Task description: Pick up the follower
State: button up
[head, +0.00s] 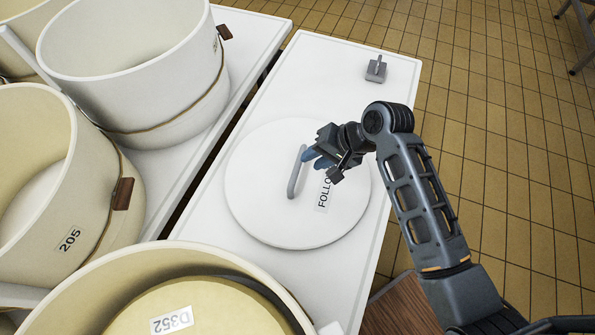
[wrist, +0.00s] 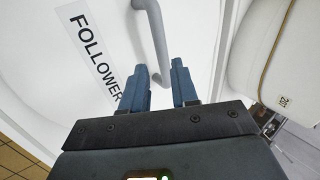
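The follower (head: 260,200) is a round white disc lying flat on the white table, with a grey bar handle (head: 297,172) and a label reading FOLLOWER, partly covered by my arm. My gripper (head: 312,157) is over the disc at the handle's right side in the head view. In the wrist view its two blue fingers (wrist: 161,90) are apart, and the handle (wrist: 156,35) runs down to between their tips. The fingers do not look closed on the handle. Whether they touch it cannot be told.
A small grey block (head: 376,69) sits at the table's far end. Large cream vats (head: 150,70) with brown bands stand at the left, one labelled 205. Another vat (head: 120,290) at the front holds a disc marked D352. The tiled floor (head: 490,100) at the right is mostly clear.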

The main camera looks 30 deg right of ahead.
aim_at(299, 165)
jog(key=b+x, duration=0.1)
jog(key=x, duration=0.6)
jog(key=shift+w+a+f, duration=0.15)
jog(key=shift+w+f, duration=0.05)
jog(key=shift+c, duration=0.4)
grip_shut()
dwell(0.5)
jog(key=shift+r, duration=0.1)
dwell(0.4)
